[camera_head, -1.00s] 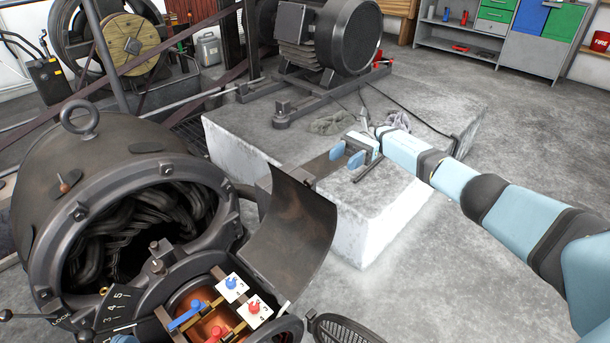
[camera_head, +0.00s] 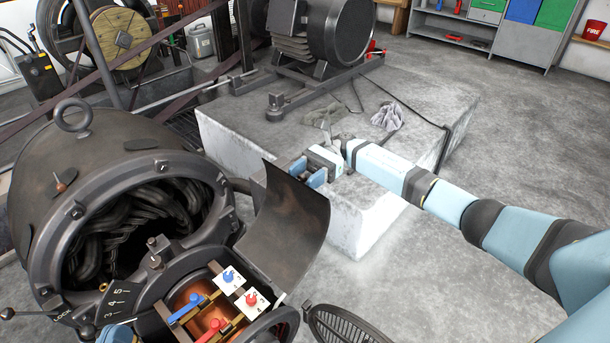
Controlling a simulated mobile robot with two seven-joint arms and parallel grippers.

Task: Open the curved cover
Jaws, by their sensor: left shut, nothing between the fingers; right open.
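The curved cover (camera_head: 288,222) is a dark, bent metal sheet. It stands swung out to the right of the round dynamo housing (camera_head: 60,180), and the opening beside it shows copper parts with blue and red clips (camera_head: 214,324). My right gripper (camera_head: 308,174) is open and empty, with its blue fingers apart at the cover's upper right edge. I cannot tell whether it touches the cover. My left gripper (camera_head: 118,334) shows only as a light blue piece at the bottom edge, beside the number plate (camera_head: 118,301); it is shut and mostly hidden.
A pale concrete plinth (camera_head: 440,110) behind the cover carries a dark motor (camera_head: 340,30), with a grey rag (camera_head: 388,116) and a cable on top. A mesh grille cover (camera_head: 345,325) hangs at the bottom. The floor at right is clear apart from my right arm.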

